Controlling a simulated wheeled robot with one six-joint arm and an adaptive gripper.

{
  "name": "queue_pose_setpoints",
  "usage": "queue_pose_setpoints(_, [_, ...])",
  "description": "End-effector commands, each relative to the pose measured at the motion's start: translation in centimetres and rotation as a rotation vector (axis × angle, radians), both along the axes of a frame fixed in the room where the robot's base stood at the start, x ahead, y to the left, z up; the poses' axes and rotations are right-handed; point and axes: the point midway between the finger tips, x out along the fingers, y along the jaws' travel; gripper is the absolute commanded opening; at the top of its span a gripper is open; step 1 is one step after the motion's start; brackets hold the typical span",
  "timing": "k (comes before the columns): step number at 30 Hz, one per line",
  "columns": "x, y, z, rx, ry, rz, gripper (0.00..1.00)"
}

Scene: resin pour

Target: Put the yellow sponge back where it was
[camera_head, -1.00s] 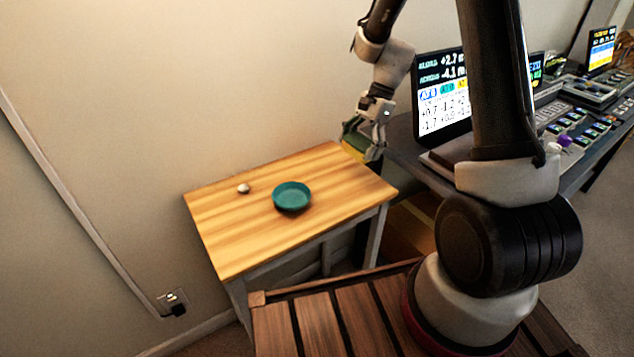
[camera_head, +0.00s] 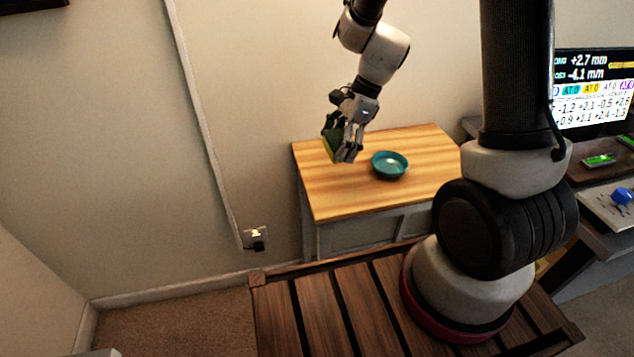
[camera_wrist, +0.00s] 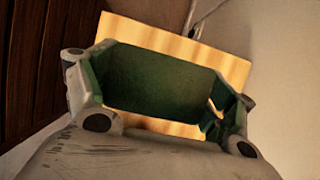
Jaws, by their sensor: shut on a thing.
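My gripper (camera_head: 346,143) is shut on the yellow sponge (camera_head: 331,146) and holds it above the left part of the small wooden table (camera_head: 430,150). In the head view the sponge shows mostly its green side at the gripper's left. In the wrist view its dark green face (camera_wrist: 160,82) fills the space between my fingers, with the wooden tabletop (camera_wrist: 140,33) beyond it. A round teal dish (camera_head: 390,164) sits on the table, to the right of my gripper. The sponge's exact height above the table cannot be told.
A desk with a monitor (camera_head: 594,95) and a blue-knobbed device (camera_head: 622,196) stands at the right. A wall outlet with a plug (camera_head: 257,239) is left of the table. The tabletop's front left part is clear.

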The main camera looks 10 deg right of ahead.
Motion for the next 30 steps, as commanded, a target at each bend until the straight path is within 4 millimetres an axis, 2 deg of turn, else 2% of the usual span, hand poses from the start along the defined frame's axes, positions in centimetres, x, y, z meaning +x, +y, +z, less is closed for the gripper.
queue_pose_setpoints(6, [0.0, -0.1, -4.1, -0.003, 0.009, -0.016, 0.45])
queue_pose_setpoints(11, [0.1, -0.1, -5.8, -0.002, 0.007, -0.014, 0.45])
queue_pose_setpoints(18, [0.0, -0.1, -9.3, -0.003, 0.007, -0.015, 0.45])
queue_pose_setpoints(30, [0.1, -0.1, -9.8, -0.003, 0.004, -0.013, 0.45])
